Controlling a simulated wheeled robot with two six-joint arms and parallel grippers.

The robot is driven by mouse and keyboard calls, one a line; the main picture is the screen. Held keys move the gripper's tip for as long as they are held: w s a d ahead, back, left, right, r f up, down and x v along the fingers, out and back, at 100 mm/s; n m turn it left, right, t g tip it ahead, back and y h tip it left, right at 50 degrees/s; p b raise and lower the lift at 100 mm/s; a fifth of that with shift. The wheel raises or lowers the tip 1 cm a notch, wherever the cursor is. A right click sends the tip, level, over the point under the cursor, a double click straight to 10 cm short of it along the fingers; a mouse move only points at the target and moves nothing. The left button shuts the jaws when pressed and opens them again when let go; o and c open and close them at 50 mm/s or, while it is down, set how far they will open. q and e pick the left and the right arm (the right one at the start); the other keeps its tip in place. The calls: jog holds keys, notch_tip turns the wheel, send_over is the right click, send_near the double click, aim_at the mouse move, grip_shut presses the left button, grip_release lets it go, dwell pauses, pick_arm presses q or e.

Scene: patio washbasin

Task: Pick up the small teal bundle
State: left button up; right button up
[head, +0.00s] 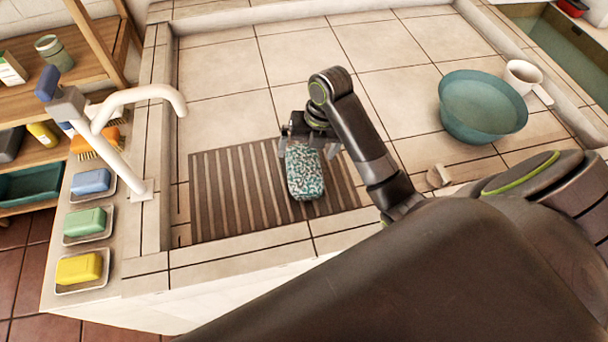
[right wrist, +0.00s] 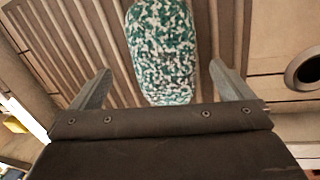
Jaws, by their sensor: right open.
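The small teal bundle (head: 304,173), speckled teal and white with rounded ends, lies on a brown slatted mat (head: 225,195) in the tiled basin. My right gripper (head: 308,148) is open at the bundle's far end, its fingers spread to either side. In the right wrist view, the bundle (right wrist: 162,45) shows between and beyond the two open fingers (right wrist: 160,75), with a gap on each side. Whether the fingers reach down beside it is hard to tell. My left gripper is not in view.
A white tap (head: 138,97) rises at the left ledge, beside blue (head: 90,181), green (head: 85,222) and yellow (head: 79,268) soaps in dishes. The basin floor behind the mat is clear.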

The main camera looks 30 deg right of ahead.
aim_at(305, 160)
jog(key=shift+b+x, duration=0.65)
jog(key=shift+x, duration=0.35)
jog(key=shift+s+f, duration=0.15)
jog(key=shift+f, duration=0.2)
jog(key=shift+x, duration=1.55)
jog(key=shift+d, duration=0.1)
jog(key=c, duration=1.1)
jog(key=shift+r, duration=0.6)
jog(key=shift+c, duration=0.2)
jog(key=p+v, duration=0.1)
jog(key=v, duration=0.1)
jog(key=a+p+v, duration=0.1)
jog(key=p+v, duration=0.2)
jog(key=v, duration=0.2)
jog(key=shift+w+a+r+p, duration=0.2)
jog(key=shift+w+r+p, duration=0.05)
jog(key=shift+w+p, duration=0.15)
jog(key=shift+p+v, duration=0.75)
jog(key=shift+p, duration=0.1)
jog(key=shift+a, duration=0.1)
